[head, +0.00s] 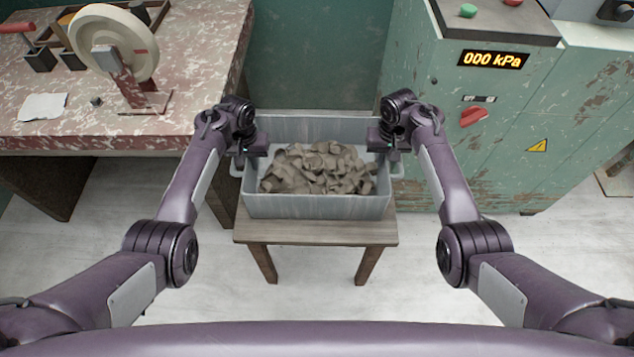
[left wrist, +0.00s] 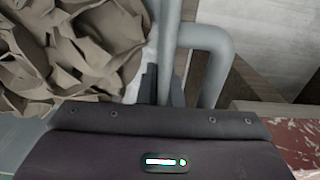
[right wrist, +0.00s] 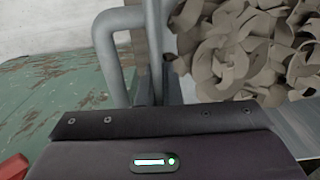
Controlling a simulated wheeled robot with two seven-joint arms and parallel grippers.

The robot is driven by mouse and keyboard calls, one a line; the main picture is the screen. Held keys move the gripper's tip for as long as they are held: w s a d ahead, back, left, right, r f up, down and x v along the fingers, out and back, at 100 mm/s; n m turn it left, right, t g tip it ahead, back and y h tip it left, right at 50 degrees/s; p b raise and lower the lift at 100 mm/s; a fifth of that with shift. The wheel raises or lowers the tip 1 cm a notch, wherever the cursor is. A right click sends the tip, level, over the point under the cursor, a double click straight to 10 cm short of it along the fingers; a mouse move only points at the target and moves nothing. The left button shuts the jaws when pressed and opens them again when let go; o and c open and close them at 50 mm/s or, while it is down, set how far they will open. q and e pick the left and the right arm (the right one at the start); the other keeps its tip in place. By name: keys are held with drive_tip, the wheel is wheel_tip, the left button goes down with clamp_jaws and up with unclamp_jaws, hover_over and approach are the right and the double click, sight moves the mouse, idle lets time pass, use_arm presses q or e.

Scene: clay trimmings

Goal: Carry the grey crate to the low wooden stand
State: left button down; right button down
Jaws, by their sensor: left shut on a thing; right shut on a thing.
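The grey crate (head: 318,206) is full of grey-brown clay trimmings (head: 318,168). In the head view it is over the low wooden stand (head: 315,231) and looks level; its base appears to meet the stand's top. My left gripper (head: 255,150) is shut on the crate's left side, where a grey tube handle (left wrist: 205,45) shows in the left wrist view. My right gripper (head: 382,145) is shut on the right side, with the other handle (right wrist: 107,50) in the right wrist view. The fingertips are mostly hidden by the gripper bodies.
A red mottled workbench (head: 120,130) with a wheel (head: 120,40) stands close on the left. A worn green cabinet (head: 500,120) with a pressure display stands close on the right. Pale floor (head: 315,295) is open in front of the stand.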

use_arm(q)
drive_tip(key=c, duration=1.6)
unclamp_jaws()
use_arm(e)
drive_tip(key=c, duration=1.6)
unclamp_jaws()
drive_tip(key=shift+s, duration=0.1)
use_arm(q)
drive_tip(key=shift+r, duration=0.1)
wheel_tip(320, 180, up, 7)
drive_tip(key=shift+r, duration=0.35)
use_arm(e)
drive_tip(key=shift+r, duration=0.1)
wheel_tip(320, 180, up, 7)
drive_tip(key=shift+r, duration=0.15)
